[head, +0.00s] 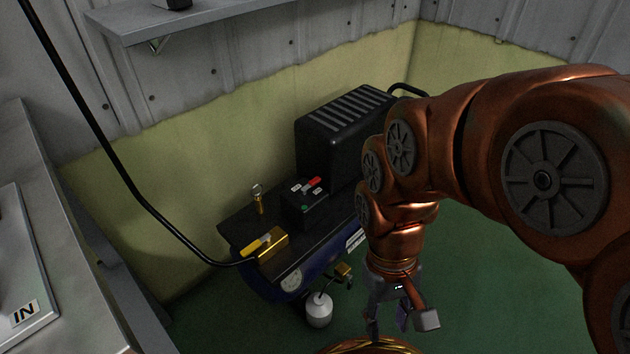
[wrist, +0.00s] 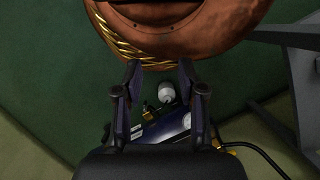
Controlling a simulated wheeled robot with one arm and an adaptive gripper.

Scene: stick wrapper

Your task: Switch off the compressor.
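The compressor (head: 335,137) stands against the yellow-green wall in the head view, with a black ribbed housing and a dark blue tank (head: 270,287). On its top is a small black control box (head: 305,208) with a red switch (head: 314,182), pale labels and a green spot. The switch position is too small to read. My gripper (head: 401,318) hangs in front and to the right of the compressor, apart from it. In the wrist view my gripper's fingers (wrist: 160,82) are spread and empty. Part of the blue tank (wrist: 165,128) shows between them; the control box is hidden there.
A yellow-handled brass valve (head: 270,244) with a black hose and a brass fitting (head: 259,200) sit on the compressor top. A white bottle (head: 319,311) hangs below. A grey bench (head: 60,260) is at left, a shelf (head: 200,20) above. Green floor (head: 470,240) is clear.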

